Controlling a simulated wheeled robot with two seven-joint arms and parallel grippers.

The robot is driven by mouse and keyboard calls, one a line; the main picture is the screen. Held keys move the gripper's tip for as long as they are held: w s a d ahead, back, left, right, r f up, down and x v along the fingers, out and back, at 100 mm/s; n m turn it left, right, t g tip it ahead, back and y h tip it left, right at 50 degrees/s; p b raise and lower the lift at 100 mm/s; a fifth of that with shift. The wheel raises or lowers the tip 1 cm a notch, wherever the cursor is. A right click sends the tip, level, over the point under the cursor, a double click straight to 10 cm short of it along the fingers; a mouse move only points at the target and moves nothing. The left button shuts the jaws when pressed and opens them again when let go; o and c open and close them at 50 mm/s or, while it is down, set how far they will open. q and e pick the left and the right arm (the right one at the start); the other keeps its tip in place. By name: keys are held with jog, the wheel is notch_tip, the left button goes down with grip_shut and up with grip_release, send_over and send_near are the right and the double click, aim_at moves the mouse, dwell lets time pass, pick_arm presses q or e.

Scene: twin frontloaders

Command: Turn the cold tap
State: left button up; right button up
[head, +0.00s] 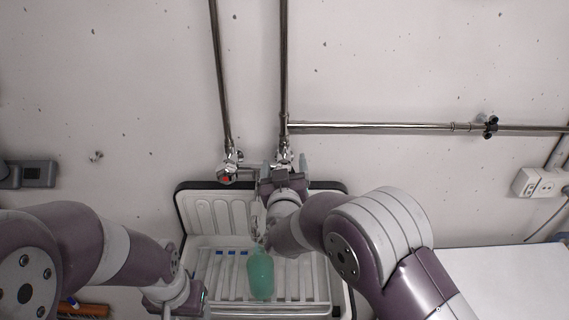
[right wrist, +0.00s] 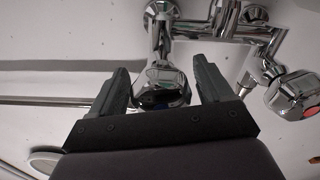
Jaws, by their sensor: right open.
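The cold tap is a chrome knob (right wrist: 160,88) that shows between my right gripper's two fingers in the right wrist view. In the head view my right gripper mostly hides it. My right gripper (head: 284,168) is open at the wall fittings above the sink, and its fingers (right wrist: 160,74) stand apart on either side of the knob. I cannot tell whether either finger touches it. The red-marked tap (head: 226,175) is to the left in the head view and on the right in the wrist view (right wrist: 294,92). My left gripper (head: 184,300) is low at the sink's left side; its jaws are unclear.
A white sink (head: 213,212) with a ribbed back and dark rim is below the taps. A green bottle (head: 260,275) is in it. Chrome pipes (head: 370,128) run along the wall. A wooden brush (head: 85,310) lies lower left. A white surface (head: 500,285) at right is clear.

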jog(key=c, duration=1)
jog(key=m+b, duration=0.2)
jog(key=b, duration=0.1)
jog(key=m+b, duration=0.2)
jog(key=b, duration=0.2)
jog(key=shift+f, duration=0.4)
jog(key=shift+c, duration=0.2)
jog(key=shift+r+m, duration=0.5)
jog(key=shift+m, duration=0.2)
jog(key=o, duration=1)
jog(key=shift+o, duration=0.2)
jog(key=shift+d, duration=0.1)
